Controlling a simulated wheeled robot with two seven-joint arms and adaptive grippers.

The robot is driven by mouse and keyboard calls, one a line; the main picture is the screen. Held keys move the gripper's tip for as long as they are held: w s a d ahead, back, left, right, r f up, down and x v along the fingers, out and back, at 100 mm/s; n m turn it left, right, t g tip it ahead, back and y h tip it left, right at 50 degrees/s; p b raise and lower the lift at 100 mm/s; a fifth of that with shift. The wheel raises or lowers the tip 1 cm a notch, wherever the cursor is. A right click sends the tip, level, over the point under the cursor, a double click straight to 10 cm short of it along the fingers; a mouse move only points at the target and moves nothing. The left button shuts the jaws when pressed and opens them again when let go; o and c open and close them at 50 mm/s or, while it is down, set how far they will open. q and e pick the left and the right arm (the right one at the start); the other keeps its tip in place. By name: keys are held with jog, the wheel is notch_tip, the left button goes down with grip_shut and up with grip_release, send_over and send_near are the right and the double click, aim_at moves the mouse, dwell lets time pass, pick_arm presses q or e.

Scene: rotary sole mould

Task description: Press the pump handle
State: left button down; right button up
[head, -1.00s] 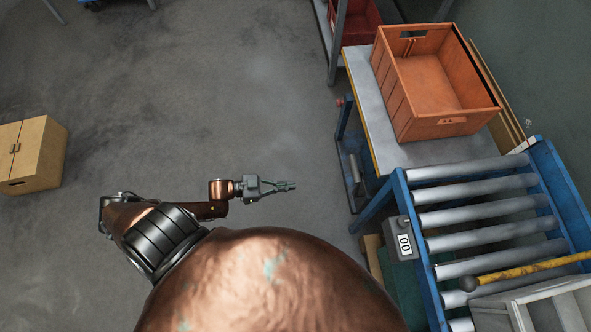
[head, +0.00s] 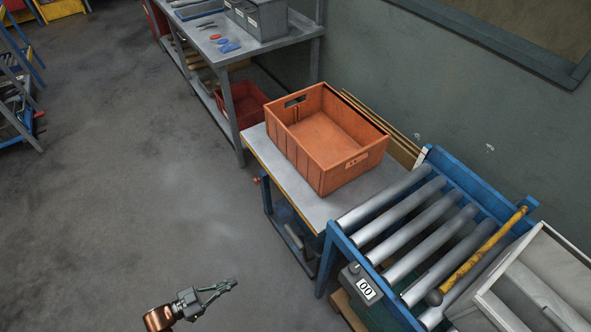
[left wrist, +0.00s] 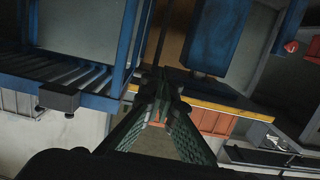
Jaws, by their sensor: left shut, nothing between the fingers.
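A lift table (head: 318,212) with a yellow edge and blue frame stands in the middle of the head view. Under its near edge are a grey rounded bar (head: 292,238) and a red knob (head: 257,181); I cannot tell for sure which part is the pump handle. The red knob also shows in the left wrist view (left wrist: 291,46). My left gripper (head: 232,284) is shut and empty, over the floor left of the table and apart from it. Its fingers show in the left wrist view (left wrist: 160,85), pointing toward the table's blue frame (left wrist: 215,40). My right gripper is not in view.
An orange crate (head: 325,150) sits on the table. To the right is a blue roller conveyor (head: 400,225) with a counter box (head: 361,286), a yellow bar (head: 480,258) and a grey bin (head: 535,285). A shelf bench (head: 300,30) stands behind.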

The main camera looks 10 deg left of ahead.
aim_at(296, 237)
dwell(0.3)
